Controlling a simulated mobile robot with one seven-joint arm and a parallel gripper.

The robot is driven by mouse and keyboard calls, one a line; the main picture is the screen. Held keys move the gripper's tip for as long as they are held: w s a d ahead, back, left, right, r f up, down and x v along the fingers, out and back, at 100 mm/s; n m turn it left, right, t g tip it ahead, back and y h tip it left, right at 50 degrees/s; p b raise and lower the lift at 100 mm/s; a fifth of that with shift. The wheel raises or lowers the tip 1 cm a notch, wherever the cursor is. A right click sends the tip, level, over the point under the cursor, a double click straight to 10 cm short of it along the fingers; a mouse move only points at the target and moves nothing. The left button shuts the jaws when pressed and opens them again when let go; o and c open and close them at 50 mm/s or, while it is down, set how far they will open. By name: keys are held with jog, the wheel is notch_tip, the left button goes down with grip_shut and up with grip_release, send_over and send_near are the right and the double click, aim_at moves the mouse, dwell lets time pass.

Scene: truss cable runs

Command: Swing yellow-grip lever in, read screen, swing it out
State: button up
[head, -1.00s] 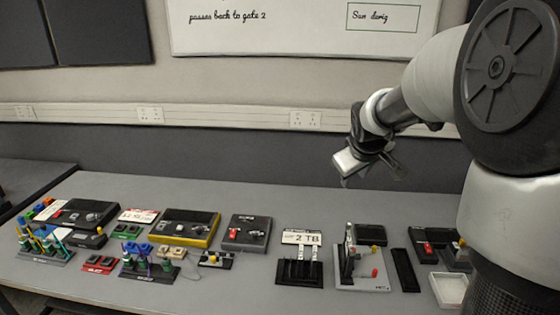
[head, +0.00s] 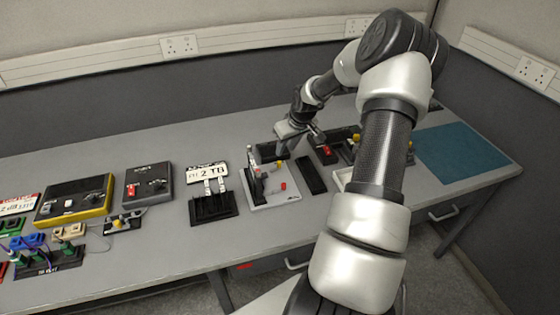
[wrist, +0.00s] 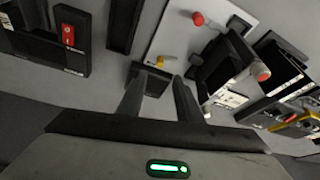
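The lever unit is a pale grey plate (head: 272,200) with an upright dark panel (head: 251,176) at its left side. A yellow grip (head: 280,164) is near the plate's back edge, and a red grip (head: 283,186) is closer to the front. In the wrist view the yellow grip (wrist: 160,62) shows just beyond my fingertips, by a dark block. A red knob (wrist: 198,18) stands further along the plate. My gripper (head: 284,143) is open and empty above the back of the unit; its two fingers (wrist: 160,82) are apart. I cannot read a screen.
Left of the unit stands a black rack with a "2 TB" plate (head: 208,172), then a dark box (head: 148,184) and a yellow-edged box (head: 75,200). A black tray (head: 312,175) and a red-switched box (head: 323,151) lie right. A teal mat (head: 460,150) is clear.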

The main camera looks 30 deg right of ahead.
aim_at(279, 162)
jog(key=x, duration=1)
jog(key=shift+w+f, duration=0.2)
